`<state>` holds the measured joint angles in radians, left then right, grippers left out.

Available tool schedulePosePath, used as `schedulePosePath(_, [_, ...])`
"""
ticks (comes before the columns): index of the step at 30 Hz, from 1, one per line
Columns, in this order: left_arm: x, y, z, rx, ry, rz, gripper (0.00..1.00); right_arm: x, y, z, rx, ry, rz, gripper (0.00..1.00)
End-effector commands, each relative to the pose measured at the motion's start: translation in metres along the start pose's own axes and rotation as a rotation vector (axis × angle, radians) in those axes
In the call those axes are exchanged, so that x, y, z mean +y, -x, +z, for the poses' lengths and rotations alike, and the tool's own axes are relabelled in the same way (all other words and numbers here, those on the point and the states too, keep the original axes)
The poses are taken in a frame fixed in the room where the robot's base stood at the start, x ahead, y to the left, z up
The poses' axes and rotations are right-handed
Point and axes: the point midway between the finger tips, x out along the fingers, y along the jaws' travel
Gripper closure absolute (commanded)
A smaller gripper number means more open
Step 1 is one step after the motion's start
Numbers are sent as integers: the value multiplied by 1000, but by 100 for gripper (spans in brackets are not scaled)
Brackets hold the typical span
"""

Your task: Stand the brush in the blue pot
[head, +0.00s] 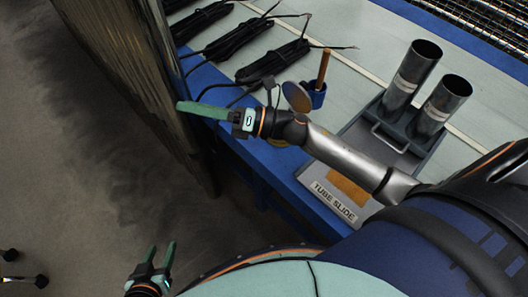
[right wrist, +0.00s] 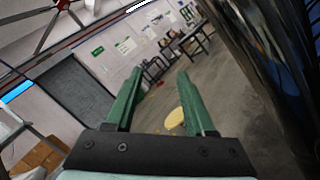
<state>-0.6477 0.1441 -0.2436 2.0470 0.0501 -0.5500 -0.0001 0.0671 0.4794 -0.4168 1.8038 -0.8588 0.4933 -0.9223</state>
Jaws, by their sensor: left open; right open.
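A brush with a wooden handle (head: 323,68) stands nearly upright in a small blue pot (head: 316,96) near the blue-edged side of the bench. Its lower end is hidden inside the pot. My right gripper (head: 184,106) is left of the pot, past the bench edge, pointing left and away from it. In the right wrist view it is open and empty (right wrist: 158,82), facing the room. My right forearm passes just in front of the pot. My left gripper (head: 161,251) is open and empty, low at the bottom left over the floor, far from the bench.
Several black cable bundles (head: 273,62) lie on the bench behind the pot. A grey tray (head: 354,133) with two metal tubes (head: 413,70) and a TUBE SLIDE label (head: 334,201) stands to the right. A dark panel (head: 130,70) rises close to my right gripper.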

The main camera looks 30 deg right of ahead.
Motion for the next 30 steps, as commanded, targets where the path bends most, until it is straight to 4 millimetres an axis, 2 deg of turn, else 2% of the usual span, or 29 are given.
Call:
schedulePosePath(1, [0, 0, 0, 0, 0, 0, 50, -11, 11, -5, -126, -267, -68, 46])
schedulePosePath(3, [0, 0, 0, 0, 0, 0, 50, -34, 32, -12, -303, -633, -165, 46])
schedulePosePath(5, [0, 0, 0, 0, 0, 0, 50, -56, 56, -28, -457, -947, -251, 46])
schedulePosePath(6, [0, 0, 0, 0, 0, 0, 50, -70, 74, -44, -559, -1150, -308, 46])
schedulePosePath(8, [0, 0, 0, 0, 0, 0, 50, -87, 102, -73, -710, -1433, -391, 46])
schedulePosePath(9, [0, 0, 0, 0, 0, 0, 50, -94, 119, -95, -804, -1603, -442, 46])
schedulePosePath(13, [0, 0, 0, 0, 0, 0, 50, -98, 164, -160, -1062, -2022, -580, 46])
schedulePosePath(16, [0, 0, 0, 0, 0, -1, 50, -93, 183, -192, -1188, -2202, -644, 46])
schedulePosePath(19, [0, 0, 0, 0, 0, -1, 50, -90, 191, -206, -1244, -2281, -675, 46])
schedulePosePath(27, [0, 1, 0, 0, 0, -1, 50, -89, 192, -208, -1251, -2291, -679, 46])
schedulePosePath(30, [0, 6, -6, 0, 0, -1, 50, -84, 191, -203, -1253, -2288, -679, 46])
